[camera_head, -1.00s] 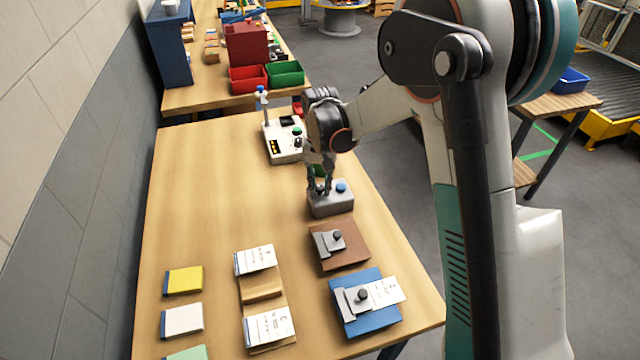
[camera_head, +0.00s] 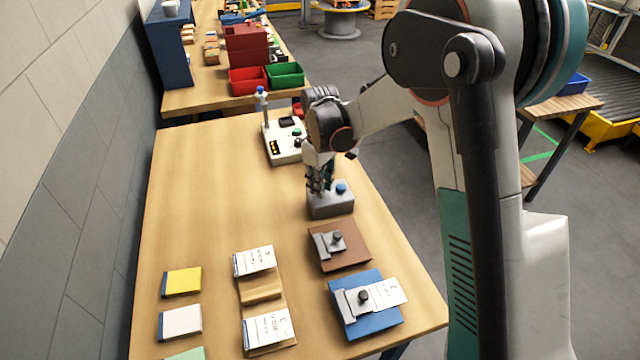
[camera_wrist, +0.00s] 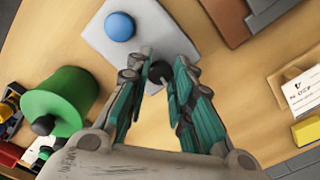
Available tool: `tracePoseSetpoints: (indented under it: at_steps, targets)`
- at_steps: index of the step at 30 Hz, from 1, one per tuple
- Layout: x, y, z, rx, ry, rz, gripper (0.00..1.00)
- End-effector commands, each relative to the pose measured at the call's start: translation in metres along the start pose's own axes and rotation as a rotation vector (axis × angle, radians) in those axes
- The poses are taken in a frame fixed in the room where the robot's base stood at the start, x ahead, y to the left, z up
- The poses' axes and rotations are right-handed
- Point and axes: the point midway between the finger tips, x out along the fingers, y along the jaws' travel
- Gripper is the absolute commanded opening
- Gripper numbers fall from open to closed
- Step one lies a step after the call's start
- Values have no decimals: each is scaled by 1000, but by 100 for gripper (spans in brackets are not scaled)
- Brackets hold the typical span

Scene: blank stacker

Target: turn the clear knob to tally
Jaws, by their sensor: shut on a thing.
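A grey box (camera_head: 332,208) with a domed blue button (camera_head: 341,187) stands near the right side of the table. In the wrist view the box (camera_wrist: 105,42) carries the blue button (camera_wrist: 120,27) and, near its other end, a small dark round knob (camera_wrist: 158,70). My gripper (camera_wrist: 158,78) is shut on this dark knob, with a fingertip on each side of it. In the head view my gripper (camera_head: 319,186) points down at the box's left end and hides the knob. I cannot read any marks around the knob.
The table's left middle is clear.

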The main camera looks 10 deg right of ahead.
Motion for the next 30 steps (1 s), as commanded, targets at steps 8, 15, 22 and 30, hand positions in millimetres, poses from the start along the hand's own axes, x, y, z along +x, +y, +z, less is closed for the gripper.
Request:
tracePoseSetpoints:
  at_steps: [8, 15, 22, 30]
  targets:
    - [0, 0, 0, -142, 1, 1, 0]
    - [0, 0, 0, -193, 1, 1, 0]
    - [0, 0, 0, -203, 1, 1, 0]
    - [0, 0, 0, -201, 1, 1, 35]
